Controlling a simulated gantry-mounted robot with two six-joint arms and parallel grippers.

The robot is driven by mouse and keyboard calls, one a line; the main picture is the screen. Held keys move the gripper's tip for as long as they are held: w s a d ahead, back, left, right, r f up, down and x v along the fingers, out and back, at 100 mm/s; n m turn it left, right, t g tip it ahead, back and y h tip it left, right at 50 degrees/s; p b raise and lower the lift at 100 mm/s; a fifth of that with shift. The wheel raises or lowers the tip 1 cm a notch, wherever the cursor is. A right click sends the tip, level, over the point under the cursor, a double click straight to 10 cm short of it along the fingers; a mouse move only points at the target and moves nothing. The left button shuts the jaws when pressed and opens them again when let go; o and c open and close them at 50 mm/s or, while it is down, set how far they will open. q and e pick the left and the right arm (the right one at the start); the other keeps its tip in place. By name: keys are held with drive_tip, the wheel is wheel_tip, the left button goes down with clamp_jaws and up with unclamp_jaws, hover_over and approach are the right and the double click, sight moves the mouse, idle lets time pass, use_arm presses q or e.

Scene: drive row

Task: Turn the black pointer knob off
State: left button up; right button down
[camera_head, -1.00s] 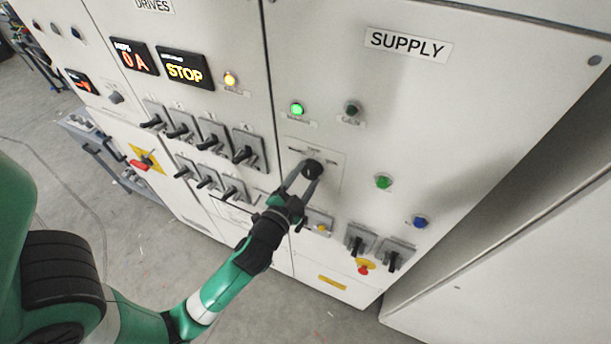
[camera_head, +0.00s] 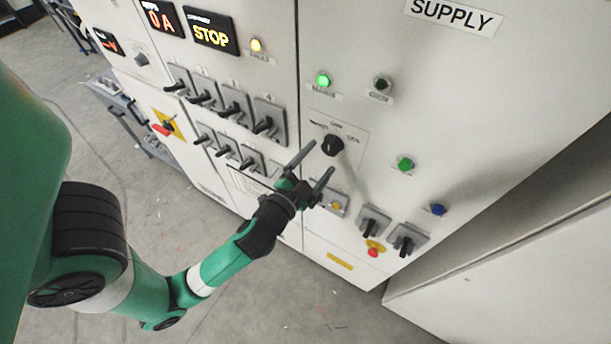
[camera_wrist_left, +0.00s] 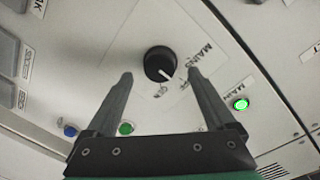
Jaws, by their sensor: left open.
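The black pointer knob (camera_head: 333,146) sits on a pale plate (camera_head: 352,160) on the cabinet front, below the green lamp. In the left wrist view the knob (camera_wrist_left: 160,63) shows a white line toward the lower right, near small lettering; I cannot tell exactly which mark it meets. My left gripper (camera_head: 321,158) is open and empty. Its fingers stand apart, in front of the knob and a little below it in the head view. In the left wrist view the fingertips (camera_wrist_left: 159,74) lie on either side of the knob, with nothing between them. My right gripper is not in view.
A lit green lamp (camera_head: 323,80) and a dark lamp (camera_head: 382,83) are above. A green button (camera_head: 405,164) and blue button (camera_head: 438,210) are to the right. Several lever switches (camera_head: 270,120) are left, and two more (camera_head: 407,240) are lower right. A red button (camera_head: 373,252) is below.

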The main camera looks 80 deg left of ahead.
use_arm(q)
drive_tip(key=b+v, duration=0.1)
drive_tip(key=v, duration=0.7)
